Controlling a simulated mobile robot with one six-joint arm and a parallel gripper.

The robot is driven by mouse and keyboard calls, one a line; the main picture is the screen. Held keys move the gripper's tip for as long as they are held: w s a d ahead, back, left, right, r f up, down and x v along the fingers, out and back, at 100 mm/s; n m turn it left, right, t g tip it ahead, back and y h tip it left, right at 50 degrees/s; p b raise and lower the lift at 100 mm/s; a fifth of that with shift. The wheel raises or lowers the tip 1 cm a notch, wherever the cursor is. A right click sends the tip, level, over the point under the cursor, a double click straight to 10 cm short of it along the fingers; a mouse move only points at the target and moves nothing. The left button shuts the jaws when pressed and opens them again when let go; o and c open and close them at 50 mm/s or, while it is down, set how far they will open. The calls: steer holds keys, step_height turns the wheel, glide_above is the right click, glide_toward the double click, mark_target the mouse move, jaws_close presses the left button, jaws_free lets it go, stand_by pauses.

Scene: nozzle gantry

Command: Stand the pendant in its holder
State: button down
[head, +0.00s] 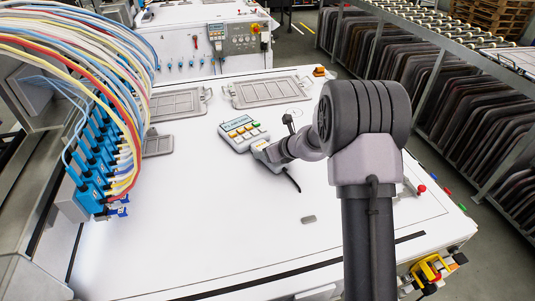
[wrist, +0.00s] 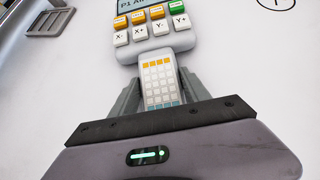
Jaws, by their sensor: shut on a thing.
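The pendant (head: 240,132) is a pale grey-blue control unit with a small screen and white, orange and green keys. It is over the middle of the white table, screen side up. In the wrist view its wide head (wrist: 152,28) is beyond my gripper (wrist: 158,88), and its narrow keypad handle (wrist: 159,80) is between the fingers. My gripper (head: 262,148) is shut on the handle. I cannot tell whether the pendant touches the table.
The white table (head: 190,235) is mostly clear at front left. Grey grid frames (head: 268,91) lie at the back. Blue nozzles (head: 88,165) with coloured hoses stand at the left. A short black cable (head: 292,181) is near my gripper. A small grey piece (head: 308,219) lies in front.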

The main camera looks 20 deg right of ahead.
steer(key=c, duration=1)
jaws_free()
steer(key=shift+f, duration=0.1)
steer(key=o, duration=0.5)
steer(key=shift+r, duration=0.2)
